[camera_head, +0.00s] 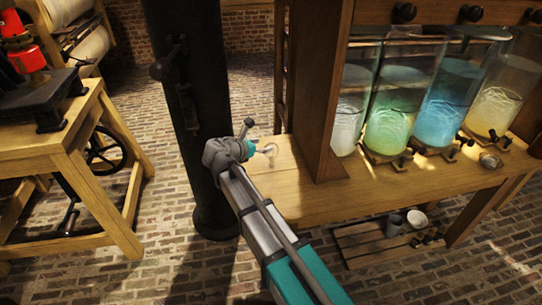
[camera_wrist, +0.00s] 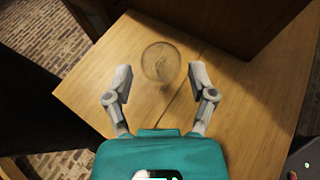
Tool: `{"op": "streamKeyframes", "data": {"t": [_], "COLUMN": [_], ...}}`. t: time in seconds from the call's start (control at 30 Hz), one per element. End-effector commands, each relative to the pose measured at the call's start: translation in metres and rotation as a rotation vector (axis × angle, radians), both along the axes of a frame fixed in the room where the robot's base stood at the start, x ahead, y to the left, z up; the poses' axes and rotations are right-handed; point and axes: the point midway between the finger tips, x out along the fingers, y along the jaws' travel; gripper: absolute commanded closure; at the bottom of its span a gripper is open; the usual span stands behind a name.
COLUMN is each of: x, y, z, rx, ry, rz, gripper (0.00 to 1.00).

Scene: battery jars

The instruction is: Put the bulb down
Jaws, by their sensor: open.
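A clear glass bulb (camera_wrist: 161,63) lies on the left end of the wooden bench top (camera_wrist: 240,85), just beyond my fingertips in the wrist view. My gripper (camera_wrist: 161,75) is open, with one finger on each side and a gap between the fingers and the glass. In the head view my gripper (camera_head: 268,149) is over the left end of the bench, and the bulb (camera_head: 271,152) shows only as a small pale shape there. Whether the bulb touches a finger is too small to tell in the head view.
A dark wooden post (camera_head: 325,90) rises from the bench right of my gripper. Behind it stand glass jars with pale, green (camera_head: 392,115), blue and yellowish liquid. A black iron column (camera_head: 195,120) stands left of my arm. A lower shelf (camera_head: 375,245) holds small cups.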

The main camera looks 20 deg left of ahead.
Motion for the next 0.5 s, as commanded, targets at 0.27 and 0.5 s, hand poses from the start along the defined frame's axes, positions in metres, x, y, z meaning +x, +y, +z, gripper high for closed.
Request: {"op": "streamKeyframes", "data": {"t": [0.27, 0.5], "x": [0.0001, 0.0081], "y": [-0.0001, -0.0032], "z": [0.0001, -0.0054], "rx": [0.0, 0.0], "ry": [0.0, 0.0], "rz": [0.0, -0.001], "gripper": [0.28, 0.28]}}
